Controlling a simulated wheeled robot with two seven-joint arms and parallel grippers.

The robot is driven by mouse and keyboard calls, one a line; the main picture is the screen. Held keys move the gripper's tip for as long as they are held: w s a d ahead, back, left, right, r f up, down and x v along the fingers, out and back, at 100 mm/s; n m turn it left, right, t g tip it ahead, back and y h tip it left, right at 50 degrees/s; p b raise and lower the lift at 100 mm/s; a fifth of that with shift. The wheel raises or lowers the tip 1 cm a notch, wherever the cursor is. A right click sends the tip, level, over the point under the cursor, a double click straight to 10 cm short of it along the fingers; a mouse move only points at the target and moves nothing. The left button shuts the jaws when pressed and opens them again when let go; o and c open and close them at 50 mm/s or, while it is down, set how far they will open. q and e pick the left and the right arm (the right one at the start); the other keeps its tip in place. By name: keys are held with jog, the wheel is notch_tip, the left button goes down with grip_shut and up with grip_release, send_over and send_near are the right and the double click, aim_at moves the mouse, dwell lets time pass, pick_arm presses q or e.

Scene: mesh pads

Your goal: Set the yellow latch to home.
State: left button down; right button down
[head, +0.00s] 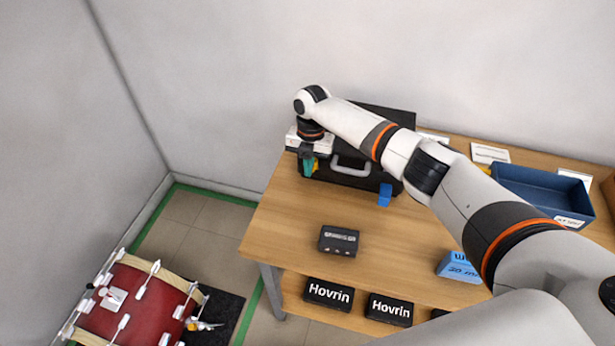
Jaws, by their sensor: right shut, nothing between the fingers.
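A black case (341,179) with a grey handle stands at the back left of the wooden table. The yellow latch (316,167) shows as a small patch at the left of the case's front, partly hidden by my gripper. My right gripper (308,168) points down right beside the yellow latch, its fingers shut with nothing between them. I cannot tell whether it touches the latch, nor the latch's exact position. A blue latch (385,194) sits at the right of the case's front. My left gripper is not in view.
A small black box (339,241) stands on the table in front of the case. A blue bin (540,193) stands at the back right, and a blue box (458,268) near the front edge. My right arm crosses above the table's right half. A red drum (135,305) stands on the floor.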

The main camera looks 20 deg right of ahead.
pick_arm(q)
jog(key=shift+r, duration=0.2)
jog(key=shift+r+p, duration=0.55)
jog(key=shift+p, duration=0.1)
